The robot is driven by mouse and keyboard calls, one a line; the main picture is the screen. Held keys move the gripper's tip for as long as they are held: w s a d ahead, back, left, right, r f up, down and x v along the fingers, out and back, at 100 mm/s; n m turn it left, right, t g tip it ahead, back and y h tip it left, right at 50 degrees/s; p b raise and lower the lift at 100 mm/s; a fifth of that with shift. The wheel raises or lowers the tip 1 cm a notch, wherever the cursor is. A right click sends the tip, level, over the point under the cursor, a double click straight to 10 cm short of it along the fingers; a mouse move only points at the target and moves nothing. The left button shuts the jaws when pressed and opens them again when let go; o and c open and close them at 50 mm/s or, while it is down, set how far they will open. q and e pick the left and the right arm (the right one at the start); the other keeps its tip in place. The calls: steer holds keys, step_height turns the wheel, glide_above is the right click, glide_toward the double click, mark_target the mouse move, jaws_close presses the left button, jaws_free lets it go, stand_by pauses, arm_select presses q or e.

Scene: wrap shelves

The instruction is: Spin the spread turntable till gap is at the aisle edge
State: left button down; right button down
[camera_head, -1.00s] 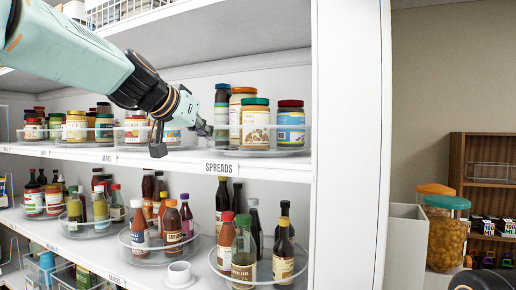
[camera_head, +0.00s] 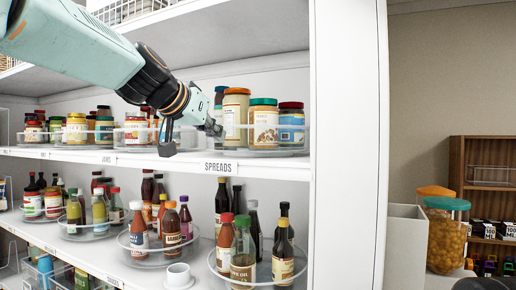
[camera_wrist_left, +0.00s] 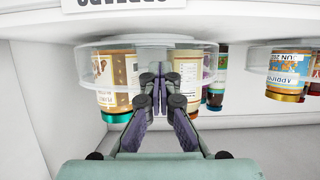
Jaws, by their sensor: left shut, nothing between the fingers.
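The spreads turntable (camera_head: 258,151) is a clear round tray with a raised rim, above the SPREADS label (camera_head: 221,168). A teal-lidded jar (camera_head: 263,124) stands at its front and a red-lidded jar (camera_head: 291,122) at its right. A tan jar (camera_head: 236,105) stands behind, with another jar (camera_head: 219,97) partly hidden by my gripper. My left gripper (camera_head: 216,128) is shut and empty at the rim's left side. The wrist view shows my fingertips (camera_wrist_left: 157,84) at the rim (camera_wrist_left: 225,62), between two jars; contact cannot be told. My right gripper is not in view.
The jams turntable (camera_head: 136,145) stands close on the left, partly behind my gripper. A white shelf upright (camera_head: 349,150) bounds the right side. Turntables of bottles (camera_head: 250,276) fill the shelf below. Another shelf is overhead.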

arm_select(q)
steer(key=shift+s+d, duration=0.1)
steer(key=shift+d, duration=0.15)
steer(key=shift+r, duration=0.1)
steer(key=shift+a, duration=0.15)
steer(key=shift+d, duration=0.2)
steer(key=shift+s+d+b, duration=0.25)
steer(key=shift+d+b, duration=0.05)
steer(key=shift+d, duration=0.25)
steer(key=shift+s+d+b, duration=0.2)
steer(key=shift+d+b, duration=0.1)
steer(key=shift+d, duration=0.2)
steer(key=shift+a, duration=0.2)
